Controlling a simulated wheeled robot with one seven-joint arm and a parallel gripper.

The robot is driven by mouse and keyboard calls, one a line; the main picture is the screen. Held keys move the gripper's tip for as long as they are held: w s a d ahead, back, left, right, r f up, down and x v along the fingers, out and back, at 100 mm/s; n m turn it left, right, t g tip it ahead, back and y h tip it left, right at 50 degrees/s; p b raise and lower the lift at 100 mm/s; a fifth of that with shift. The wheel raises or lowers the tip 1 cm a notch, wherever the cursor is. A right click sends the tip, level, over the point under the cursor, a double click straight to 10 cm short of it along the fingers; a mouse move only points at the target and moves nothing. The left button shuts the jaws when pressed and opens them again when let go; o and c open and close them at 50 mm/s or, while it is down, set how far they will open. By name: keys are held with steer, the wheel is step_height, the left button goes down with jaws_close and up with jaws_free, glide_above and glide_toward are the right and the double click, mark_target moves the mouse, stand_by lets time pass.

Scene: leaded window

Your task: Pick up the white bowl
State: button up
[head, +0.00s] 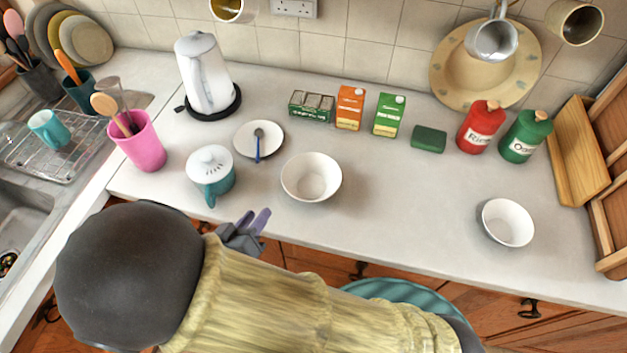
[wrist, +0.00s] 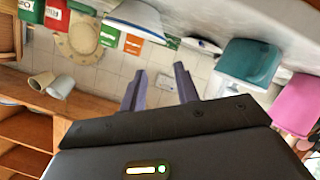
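Two white bowls stand upright and empty on the counter in the head view. The nearer one (head: 311,177) is at the middle, and the other white bowl (head: 507,222) is at the right, near the front edge. My gripper (head: 254,218) is at the counter's front edge, left of and in front of the middle bowl, apart from it. In the wrist view, which is turned upside down, my gripper (wrist: 158,82) has its two purple fingers spread with nothing between them. A white bowl (wrist: 135,20) shows beyond the fingers at the top.
A plate with a spoon (head: 259,142), a pink cup (head: 138,142) and a kettle (head: 207,75) stand left. Cartons (head: 350,108) and jars (head: 481,127) line the back. Counter between the bowls is clear.

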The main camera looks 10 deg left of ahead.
steer(key=p, duration=0.2)
glide_toward(285, 175)
steer(key=x, duration=0.5)
steer(key=shift+s+d, duration=0.15)
steer(key=shift+d, duration=0.15)
steer(key=shift+f, duration=0.1)
steer(key=shift+s, duration=0.1)
steer(key=shift+a+p+x, duration=0.15)
steer(key=shift+p+x, duration=0.2)
steer(key=shift+x, duration=1)
steer(key=shift+a+p+x, duration=0.15)
steer(key=shift+p+x, duration=0.15)
steer(key=shift+x, duration=1.1)
steer(key=shift+c, duration=0.4)
jaws_close()
